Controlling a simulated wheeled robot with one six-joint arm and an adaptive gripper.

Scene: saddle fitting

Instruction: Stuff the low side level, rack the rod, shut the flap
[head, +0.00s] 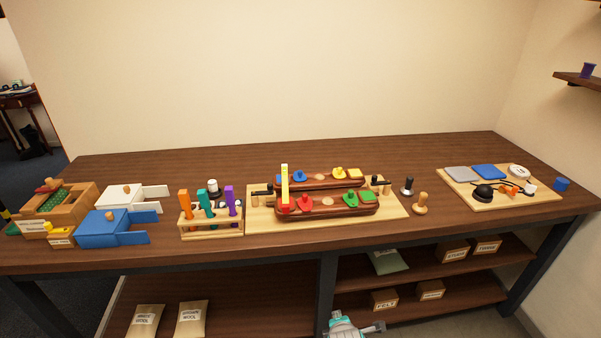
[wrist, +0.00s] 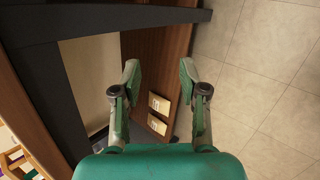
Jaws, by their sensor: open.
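In the head view a saddle fixture of two dark red-brown padded bars (head: 330,204) lies on a pale board (head: 262,215) at the middle of the bench. Coloured knobbed pieces sit along the bars, and a yellow upright strip (head: 285,185) stands at their left end. A wooden rack (head: 212,225) to the left holds orange, teal and purple handled tools. A blue box (head: 105,230) and a white box (head: 122,198) with side flaps stand at the far left. My gripper (wrist: 160,85) is open and empty in the wrist view, below the bench top. I cannot tell which side is low.
Two labelled bags (head: 146,320) lie on the lower left shelf. Small labelled boxes (head: 384,299) and a grey-green bag (head: 388,262) are on the right shelves. A wooden box (head: 58,212) stands far left; a tool board (head: 500,190) lies right. The bench's back strip is clear.

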